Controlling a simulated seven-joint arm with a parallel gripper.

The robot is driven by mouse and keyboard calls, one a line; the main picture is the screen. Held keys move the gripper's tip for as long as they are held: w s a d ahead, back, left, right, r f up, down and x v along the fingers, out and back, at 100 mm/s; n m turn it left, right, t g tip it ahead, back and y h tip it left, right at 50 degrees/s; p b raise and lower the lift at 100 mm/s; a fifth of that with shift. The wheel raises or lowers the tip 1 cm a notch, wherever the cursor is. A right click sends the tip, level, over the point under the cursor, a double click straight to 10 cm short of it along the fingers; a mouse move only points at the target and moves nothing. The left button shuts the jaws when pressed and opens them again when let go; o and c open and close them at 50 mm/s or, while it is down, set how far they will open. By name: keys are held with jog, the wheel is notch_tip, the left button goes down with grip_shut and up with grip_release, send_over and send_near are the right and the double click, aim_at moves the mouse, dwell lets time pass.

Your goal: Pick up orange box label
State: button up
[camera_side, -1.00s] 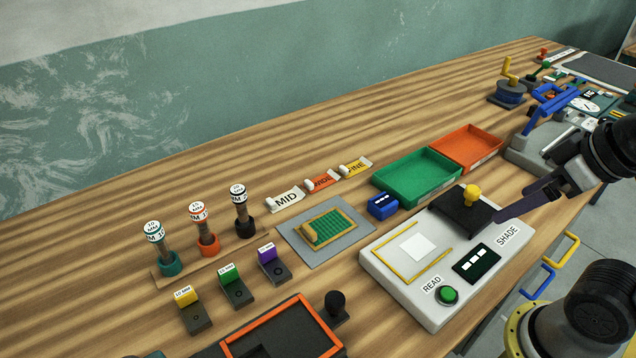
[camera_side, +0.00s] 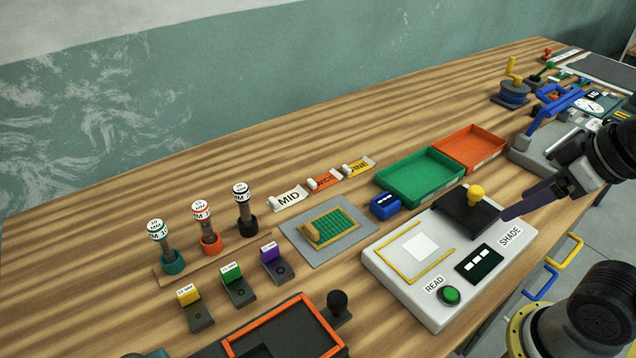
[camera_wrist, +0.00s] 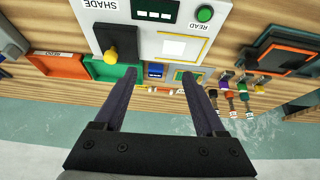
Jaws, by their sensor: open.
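The orange label (camera_side: 325,181) lies on the wooden bench in a row between the white MID label (camera_side: 288,199) and the yellow label (camera_side: 358,167). Each has a pale rolled tab at its left end. The orange label's lettering is too small to read surely. My gripper (camera_side: 510,214) is at the right, over the front edge of the grey SHADE device, well apart from the labels. In the wrist view my gripper (camera_wrist: 158,90) has its two dark fingers spread wide with nothing held between them. The labels are tiny there, beyond the fingers.
A green tray (camera_side: 420,176) and an orange tray (camera_side: 470,147) stand right of the labels. The SHADE device (camera_side: 450,258) with its yellow-knobbed black block (camera_side: 466,212), and a small blue box (camera_side: 384,206), lie nearer. The bench behind the labels is clear.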

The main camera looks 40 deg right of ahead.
jog(key=w+r+n, duration=0.9)
jog(key=w+r, duration=0.2)
jog(key=r, duration=0.3)
jog(key=n+g, duration=0.6)
jog(key=n, duration=0.3)
send_over(311, 181)
notch_tip(311, 181, down, 29)
jog(key=shift+r, duration=0.15)
jog(key=shift+f, duration=3.1)
grip_shut()
